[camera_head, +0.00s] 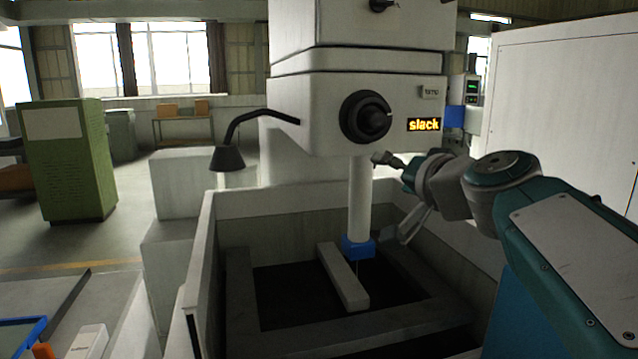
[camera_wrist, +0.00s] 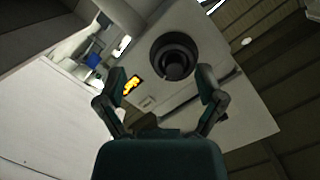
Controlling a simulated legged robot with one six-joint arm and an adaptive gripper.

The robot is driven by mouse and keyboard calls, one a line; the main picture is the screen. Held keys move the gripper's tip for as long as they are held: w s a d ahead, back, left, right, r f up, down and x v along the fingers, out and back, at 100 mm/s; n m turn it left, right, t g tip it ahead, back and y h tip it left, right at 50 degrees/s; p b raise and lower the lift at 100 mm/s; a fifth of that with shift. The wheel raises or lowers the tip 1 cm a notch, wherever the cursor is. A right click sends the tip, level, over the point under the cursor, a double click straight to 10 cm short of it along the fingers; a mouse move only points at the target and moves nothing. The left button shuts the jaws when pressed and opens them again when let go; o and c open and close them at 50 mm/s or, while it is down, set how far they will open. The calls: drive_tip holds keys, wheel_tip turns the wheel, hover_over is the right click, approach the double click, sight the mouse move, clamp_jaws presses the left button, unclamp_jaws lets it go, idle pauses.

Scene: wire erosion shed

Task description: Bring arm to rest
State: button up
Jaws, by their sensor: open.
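My arm reaches in from the right of the head view, teal and grey, with its elbow bent. My gripper (camera_head: 388,197) is in front of the machine's white head (camera_head: 310,110), right of the vertical white column (camera_head: 360,200). In the wrist view my gripper (camera_wrist: 162,84) is open, its two fingers spread with nothing between them. The machine's black round knob (camera_wrist: 174,57) shows beyond the fingers, and the lit yellow "slack" display (camera_wrist: 132,84) appears by the left finger. The same knob (camera_head: 365,117) and display (camera_head: 424,125) face me in the head view.
Below my gripper is an open grey tank (camera_head: 205,250) with a pale bar (camera_head: 343,278) inside and a blue block (camera_head: 357,246) on the column. A black lamp (camera_head: 228,157) hangs left. A white cabinet (camera_head: 560,100) stands right. A green cabinet (camera_head: 66,160) stands left, with open floor nearby.

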drive_tip(key=s+f+n+g+h, duration=0.2)
drive_tip(key=s+f+g, duration=0.3)
drive_tip(key=s+f, duration=0.6)
drive_tip(key=s+f+n+g+h, duration=0.2)
drive_tip(key=s+f+g, duration=0.3)
drive_tip(key=s+f, duration=0.6)
wheel_tip(320, 180, down, 8)
drive_tip(key=shift+s+d+r+n, duration=0.2)
drive_tip(key=shift+s+r+n, duration=0.05)
drive_tip(key=shift+n, duration=0.35)
